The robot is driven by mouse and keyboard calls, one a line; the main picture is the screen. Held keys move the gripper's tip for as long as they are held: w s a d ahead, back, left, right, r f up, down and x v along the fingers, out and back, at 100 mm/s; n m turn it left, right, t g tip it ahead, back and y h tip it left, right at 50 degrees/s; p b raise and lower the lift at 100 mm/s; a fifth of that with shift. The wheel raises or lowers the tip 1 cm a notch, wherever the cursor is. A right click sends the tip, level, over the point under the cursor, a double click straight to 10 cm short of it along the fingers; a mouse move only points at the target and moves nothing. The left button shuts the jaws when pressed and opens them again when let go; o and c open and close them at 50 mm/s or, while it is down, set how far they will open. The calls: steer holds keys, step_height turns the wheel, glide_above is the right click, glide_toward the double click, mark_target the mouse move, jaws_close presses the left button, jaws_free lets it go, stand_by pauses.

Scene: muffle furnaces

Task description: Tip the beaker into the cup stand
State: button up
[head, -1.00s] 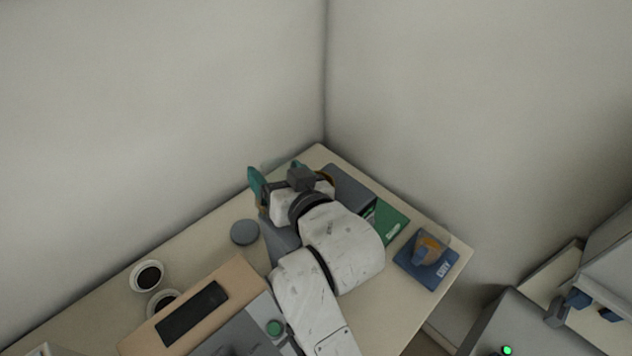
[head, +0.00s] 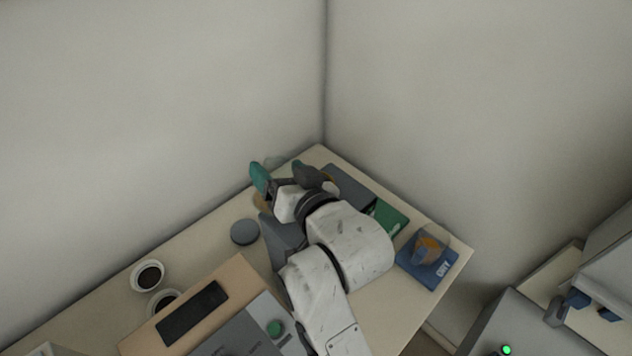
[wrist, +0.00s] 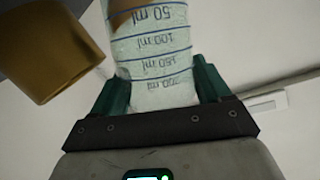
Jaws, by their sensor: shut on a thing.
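My gripper (head: 280,172) is over the far corner of the bench. In the wrist view its green fingers (wrist: 163,88) are shut on the clear beaker (wrist: 152,45), which has blue volume marks and brown contents at the end away from the palm. In the head view the beaker is mostly hidden; its tilt is hard to judge. A gold-brown cup-like piece (wrist: 62,55) is close to the left of the beaker in the wrist view, by a grey surface. A grey block (head: 350,184), perhaps the cup stand, is partly hidden behind my wrist in the head view.
A green mat (head: 392,218) and a blue mat (head: 438,276) bearing a glass with orange contents (head: 428,248) lie on the right. A grey disc (head: 245,231), white dark-filled cups (head: 149,275) and a control box (head: 232,335) are left and in front. Walls meet behind the bench.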

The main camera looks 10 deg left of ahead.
stand_by(0.4)
steer(key=shift+r+m, duration=0.15)
steer(key=shift+m, duration=0.25)
steer(key=shift+d+r+m+y, duration=0.1)
steer(key=shift+r+m+y, duration=0.1)
steer(key=shift+m+y, duration=0.2)
stand_by(0.5)
steer(key=shift+r, duration=0.1)
steer(key=shift+w+d+r+m+y, duration=0.15)
steer(key=shift+m+y, duration=0.15)
steer(key=shift+m, duration=0.4)
stand_by(0.4)
steer(key=shift+r, duration=0.1)
steer(key=shift+d+r+m+t+y, duration=0.1)
steer(key=shift+r+m+t+y, duration=0.25)
steer(key=shift+m, duration=0.55)
stand_by(0.7)
steer(key=shift+d+m, duration=0.1)
steer(key=shift+m, duration=0.3)
stand_by(0.3)
steer(key=shift+w+r+m+y, duration=0.1)
steer(key=shift+m+y, duration=0.15)
steer(key=shift+m, duration=0.05)
